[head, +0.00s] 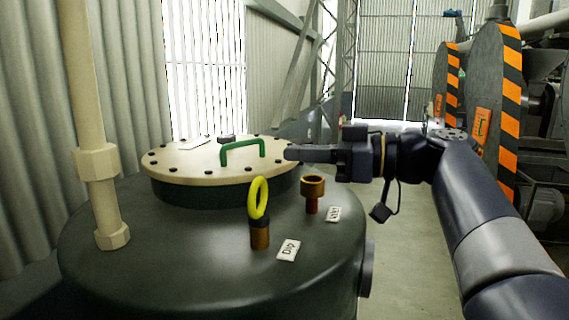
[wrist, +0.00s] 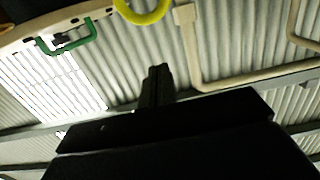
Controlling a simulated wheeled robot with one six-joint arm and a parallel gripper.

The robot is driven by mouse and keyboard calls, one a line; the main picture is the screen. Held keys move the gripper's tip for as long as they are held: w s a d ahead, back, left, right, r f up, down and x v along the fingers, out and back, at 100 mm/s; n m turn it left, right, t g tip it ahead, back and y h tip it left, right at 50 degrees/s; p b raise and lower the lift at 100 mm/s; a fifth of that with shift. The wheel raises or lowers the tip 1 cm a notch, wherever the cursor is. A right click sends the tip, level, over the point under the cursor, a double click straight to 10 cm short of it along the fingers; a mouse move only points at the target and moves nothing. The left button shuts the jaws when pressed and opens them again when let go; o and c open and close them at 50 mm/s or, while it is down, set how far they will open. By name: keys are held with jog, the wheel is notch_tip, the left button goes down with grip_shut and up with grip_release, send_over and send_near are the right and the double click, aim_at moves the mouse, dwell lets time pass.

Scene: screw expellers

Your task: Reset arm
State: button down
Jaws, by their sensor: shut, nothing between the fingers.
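My gripper (head: 290,153) is shut and empty. In the head view it points left, in front of the right edge of the cream lid (head: 190,160) in the picture. My dark arm reaches in from the lower right. In the wrist view my gripper (wrist: 157,70) is a dark shape at the middle, with its closed fingers toward the wall. It does not appear to touch anything.
A dark tank (head: 150,255) carries the lid with its green handle (head: 242,150). A yellow ring (head: 258,197) on a brown fitting, a brown cup-shaped fitting (head: 312,190) and a cream pipe (head: 90,100) stand up from it. Striped machinery (head: 508,110) is at right.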

jog(key=v, duration=0.6)
jog(key=shift+b, duration=0.35)
jog(key=w+a+f, duration=0.3)
jog(key=a+f, duration=0.1)
jog(key=a, duration=0.6)
jog(key=shift+w+f+p, duration=0.3)
jog(key=shift+w+p, duration=0.05)
